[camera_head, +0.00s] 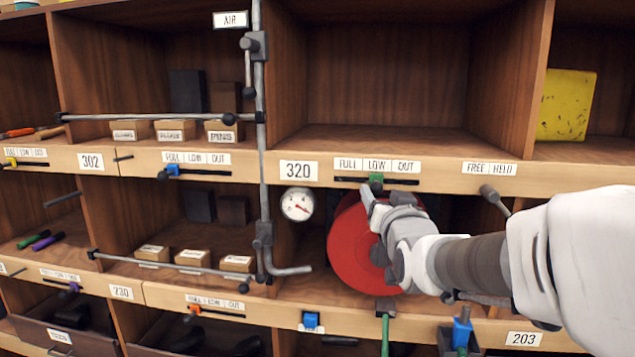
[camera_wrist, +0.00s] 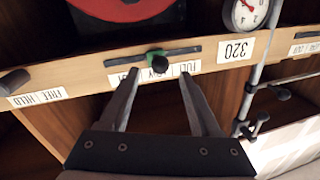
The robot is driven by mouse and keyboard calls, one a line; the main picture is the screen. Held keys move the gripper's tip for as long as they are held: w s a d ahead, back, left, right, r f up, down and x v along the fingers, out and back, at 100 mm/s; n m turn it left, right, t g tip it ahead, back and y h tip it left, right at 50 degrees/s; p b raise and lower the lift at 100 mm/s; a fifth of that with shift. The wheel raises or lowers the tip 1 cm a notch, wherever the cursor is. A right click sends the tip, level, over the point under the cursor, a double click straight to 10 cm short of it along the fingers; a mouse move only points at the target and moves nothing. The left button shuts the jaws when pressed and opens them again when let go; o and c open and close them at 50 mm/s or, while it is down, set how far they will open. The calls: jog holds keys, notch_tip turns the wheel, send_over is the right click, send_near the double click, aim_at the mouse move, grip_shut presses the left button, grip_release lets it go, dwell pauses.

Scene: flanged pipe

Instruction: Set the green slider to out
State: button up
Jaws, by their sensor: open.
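The green slider (camera_head: 376,181) sits in a dark horizontal slot on the wooden shelf edge, below the FULL, LOW and OUT label (camera_head: 377,165). It stands near the middle of the slot, under LOW. The wrist view, which is upside down, shows the slider (camera_wrist: 157,62) with a dark round knob in front. My gripper (camera_wrist: 159,75) is open, its two fingers apart on either side of the slider in that view. I cannot tell whether they touch it. In the head view my gripper (camera_head: 369,194) is at the slot, partly covering the slider's lower side.
A vertical pipe (camera_head: 262,150) and a pressure gauge (camera_head: 297,205) are left of the slot. A red disc (camera_head: 350,245) is in the compartment below, partly behind my arm. A FREE/HELD label (camera_head: 490,168) and a grey lever (camera_head: 495,199) are to the right.

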aim_at(378, 190)
jog(key=shift+w+p, duration=0.55)
jog(key=shift+w, duration=2.2)
grip_shut()
